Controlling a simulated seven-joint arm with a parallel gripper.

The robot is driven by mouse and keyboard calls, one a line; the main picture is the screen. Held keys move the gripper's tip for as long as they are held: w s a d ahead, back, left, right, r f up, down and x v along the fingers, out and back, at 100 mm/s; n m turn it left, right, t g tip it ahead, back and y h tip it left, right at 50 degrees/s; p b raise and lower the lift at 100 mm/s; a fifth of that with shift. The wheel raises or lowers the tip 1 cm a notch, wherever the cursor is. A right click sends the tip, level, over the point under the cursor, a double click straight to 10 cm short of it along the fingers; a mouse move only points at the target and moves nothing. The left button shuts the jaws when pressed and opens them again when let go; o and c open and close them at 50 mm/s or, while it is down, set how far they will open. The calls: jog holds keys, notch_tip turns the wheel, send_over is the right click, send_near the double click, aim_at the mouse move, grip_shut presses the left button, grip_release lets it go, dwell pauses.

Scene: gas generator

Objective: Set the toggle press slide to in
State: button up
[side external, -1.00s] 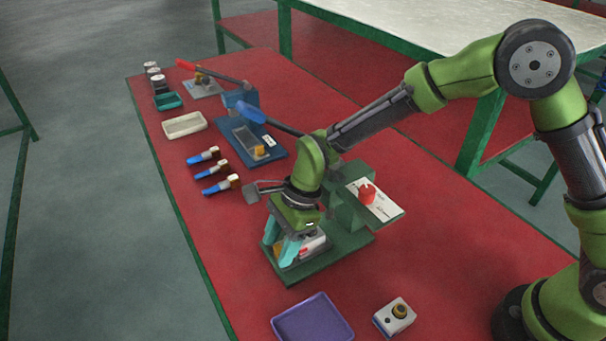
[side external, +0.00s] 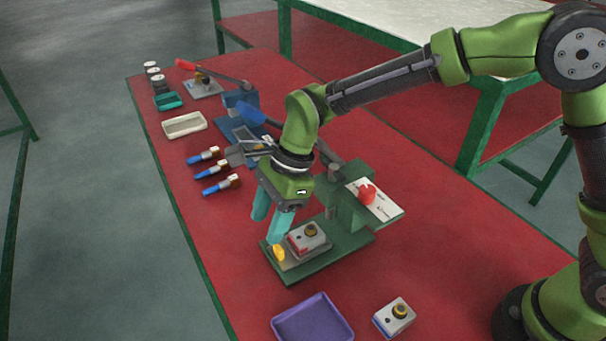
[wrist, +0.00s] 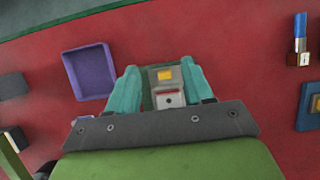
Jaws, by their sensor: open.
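A green press (side external: 345,240) stands on the bench with a grey slide plate (side external: 290,262) on its base. The slide has a yellow knob (side external: 279,253) at its front end, also visible in the wrist view (wrist: 164,75). A white and red block with a dark brass-coloured top (side external: 309,238) sits on the slide; part of it shows in the wrist view (wrist: 169,98). My gripper (side external: 270,225) is open and empty above the slide, with its teal fingers pointing down. In the wrist view the fingers (wrist: 160,78) stand on either side of the knob and block, apart from them.
A purple tray (side external: 313,322) and a similar white block (side external: 394,318) lie nearer the camera. A blue press (side external: 243,128), blue-handled tools (side external: 215,171) and a cream tray (side external: 184,126) lie beyond.

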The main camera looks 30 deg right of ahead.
jog(key=d+r+n, duration=0.1)
jog(key=d+r, duration=0.3)
jog(key=s+d+r+n+t, duration=0.1)
jog(key=d+r, duration=0.3)
jog(key=s+d+r+n+t, duration=0.1)
jog(key=d+r+n, duration=0.1)
jog(key=d+r, duration=0.2)
jog(key=shift+s+d+r, duration=0.1)
jog(key=shift+s+r, duration=0.15)
jog(key=shift+r, duration=0.1)
jog(key=s+d+r+n+t+h, duration=0.1)
jog(key=s+d+r+n+t, duration=0.1)
jog(key=s+d+n, duration=0.3)
jog(key=shift+s+d+r+t, duration=0.15)
jog(key=shift+s+d+t, duration=0.35)
jog(key=shift+d, duration=1.7)
